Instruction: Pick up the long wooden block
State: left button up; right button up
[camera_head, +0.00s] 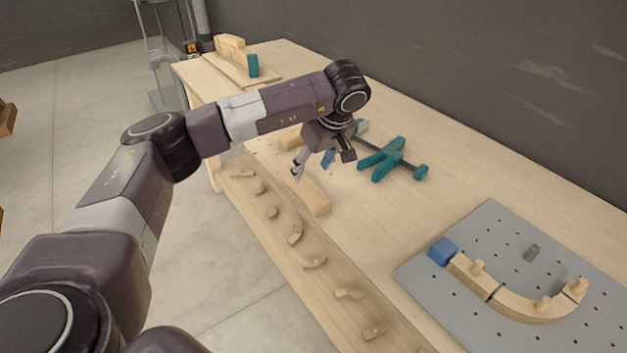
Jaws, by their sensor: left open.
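A long wooden block (314,197) lies on the workbench, partly hidden behind my left gripper and arm. My left gripper (321,164) is open and empty, pointing down above the block's far part. Its fingers are spread apart, and I cannot tell whether either touches the block. My right gripper is not in view.
A teal clamp (381,158) lies just right of the gripper. Several small wooden pieces (295,233) line the front of the workbench (480,190). A grey pegboard (430,278) with a curved wooden form (520,305) is at the right. Wooden blocks (230,45) stand at the far end.

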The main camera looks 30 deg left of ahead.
aim_at(304, 183)
pick_arm(q)
jog(key=f, duration=0.1)
jog(key=a+f+p, duration=0.1)
jog(key=f, duration=0.1)
jog(key=shift+s+a+f, duration=0.15)
jog(key=shift+s+a, duration=0.1)
jog(key=shift+s, duration=0.1)
jog(key=p+x, duration=0.1)
jog(key=x, duration=0.1)
jog(key=shift+w+f, duration=0.2)
jog(key=shift+f, duration=0.15)
jog(key=shift+a+f, duration=0.15)
jog(key=shift+f, duration=0.2)
jog(key=c, duration=1.3)
jog(key=shift+w, duration=0.1)
jog(key=shift+c, duration=0.4)
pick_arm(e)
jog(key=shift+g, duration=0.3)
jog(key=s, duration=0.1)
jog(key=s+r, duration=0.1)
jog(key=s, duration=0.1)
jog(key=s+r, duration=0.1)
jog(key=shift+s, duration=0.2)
pick_arm(q)
jog(key=shift+r, duration=0.2)
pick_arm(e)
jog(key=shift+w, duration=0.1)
